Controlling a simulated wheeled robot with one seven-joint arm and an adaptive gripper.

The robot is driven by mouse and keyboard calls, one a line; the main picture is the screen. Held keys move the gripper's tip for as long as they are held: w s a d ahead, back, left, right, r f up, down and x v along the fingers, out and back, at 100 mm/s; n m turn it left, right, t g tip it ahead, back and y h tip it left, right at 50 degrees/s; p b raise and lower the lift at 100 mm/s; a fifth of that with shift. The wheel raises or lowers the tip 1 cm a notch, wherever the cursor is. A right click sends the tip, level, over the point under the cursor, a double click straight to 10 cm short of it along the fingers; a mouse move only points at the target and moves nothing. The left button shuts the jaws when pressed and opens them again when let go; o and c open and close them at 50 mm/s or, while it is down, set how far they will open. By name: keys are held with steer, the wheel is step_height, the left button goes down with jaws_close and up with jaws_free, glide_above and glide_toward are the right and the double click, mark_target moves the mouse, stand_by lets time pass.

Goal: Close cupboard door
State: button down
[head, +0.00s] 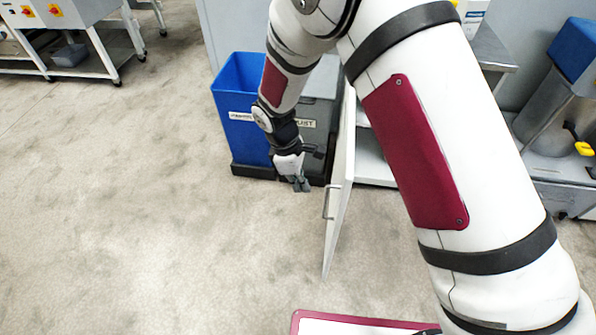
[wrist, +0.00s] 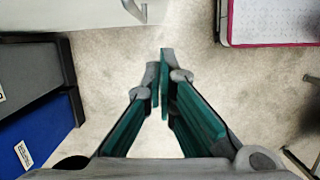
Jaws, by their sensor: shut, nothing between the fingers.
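The white cupboard door (head: 341,185) stands wide open, sticking out from the cupboard towards me, seen nearly edge-on in the head view. Its metal handle (head: 328,204) is on the left-hand face. The open cupboard (head: 375,168) shows a white shelf or floor to the right of the door, partly hidden by my arm. My gripper (head: 302,185) is shut and empty, pointing down to the left of the door, on the handle side, apart from it. In the wrist view the fingertips (wrist: 160,84) are together over bare floor, with the door (wrist: 95,12) and handle (wrist: 136,10) at the upper left.
A blue bin (head: 236,100) and a grey bin (head: 318,110) stand behind and left of my gripper, close to the door. A steel machine (head: 550,130) is at the right. A wheeled white machine (head: 70,15) stands far left. The floor at left and front is clear.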

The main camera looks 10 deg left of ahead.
steer(key=shift+s+d+f+p, duration=0.15)
steer(key=shift+d+f, duration=0.25)
steer(key=shift+d, duration=0.35)
steer(key=shift+w+d+f+p, duration=0.15)
steer(key=shift+d+f, duration=0.25)
steer(key=shift+d, duration=0.4)
steer(key=shift+s+d+f+p, duration=0.2)
steer(key=shift+d+f, duration=0.2)
steer(key=shift+d, duration=0.35)
